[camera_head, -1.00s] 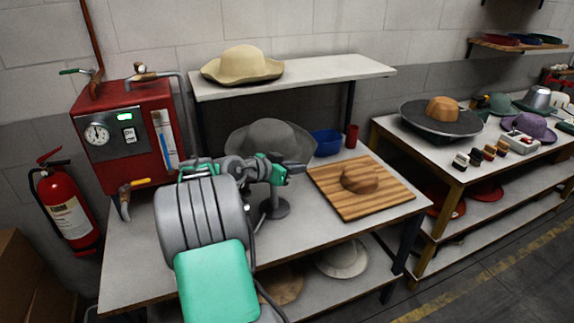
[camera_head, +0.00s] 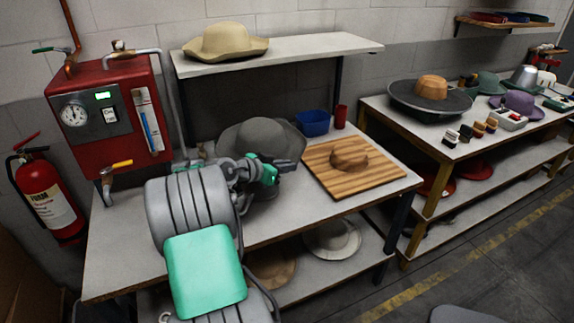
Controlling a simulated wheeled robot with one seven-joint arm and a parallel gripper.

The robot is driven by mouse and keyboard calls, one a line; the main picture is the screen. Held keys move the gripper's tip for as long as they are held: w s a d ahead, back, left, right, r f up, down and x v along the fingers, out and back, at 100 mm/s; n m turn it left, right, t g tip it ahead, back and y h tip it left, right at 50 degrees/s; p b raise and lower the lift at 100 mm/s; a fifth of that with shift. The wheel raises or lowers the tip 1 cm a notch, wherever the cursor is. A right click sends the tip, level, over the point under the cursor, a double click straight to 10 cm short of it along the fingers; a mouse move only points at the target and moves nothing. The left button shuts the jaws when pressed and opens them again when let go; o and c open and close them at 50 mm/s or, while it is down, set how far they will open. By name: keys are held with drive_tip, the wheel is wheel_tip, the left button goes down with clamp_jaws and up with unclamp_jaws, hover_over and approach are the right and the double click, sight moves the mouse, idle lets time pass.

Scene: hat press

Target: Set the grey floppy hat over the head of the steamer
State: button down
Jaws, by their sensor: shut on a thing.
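The grey floppy hat (camera_head: 255,133) is above the back middle of the near table, crown up, with its wide brim spread out. My gripper (camera_head: 290,170) is at the hat's near brim and shut on it; my arm covers part of the brim. Under the hat, a dark grey stand, apparently the steamer (camera_head: 264,193), shows only in part behind my gripper. Its head is hidden by the hat and my gripper, so I cannot tell whether the hat touches it.
A wooden board (camera_head: 340,185) with a brown hat form (camera_head: 349,160) lies right of the stand. A red boiler (camera_head: 107,115) stands left. A blue bin (camera_head: 313,123) and red cup (camera_head: 340,116) are behind. A raised shelf (camera_head: 320,52) with a cream hat (camera_head: 226,42) overhangs the back.

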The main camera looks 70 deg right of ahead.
drive_tip(key=shift+f+b, duration=2.2)
drive_tip(key=shift+f, duration=0.55)
drive_tip(key=shift+f+b, duration=0.55)
drive_tip(key=shift+f, duration=0.05)
drive_tip(key=c, duration=1.4)
unclamp_jaws()
drive_tip(key=v, duration=0.7)
drive_tip(key=shift+w+a+b, duration=0.15)
drive_tip(key=shift+a+b, duration=0.2)
drive_tip(key=shift+b, duration=0.1)
drive_tip(key=shift+r, duration=0.15)
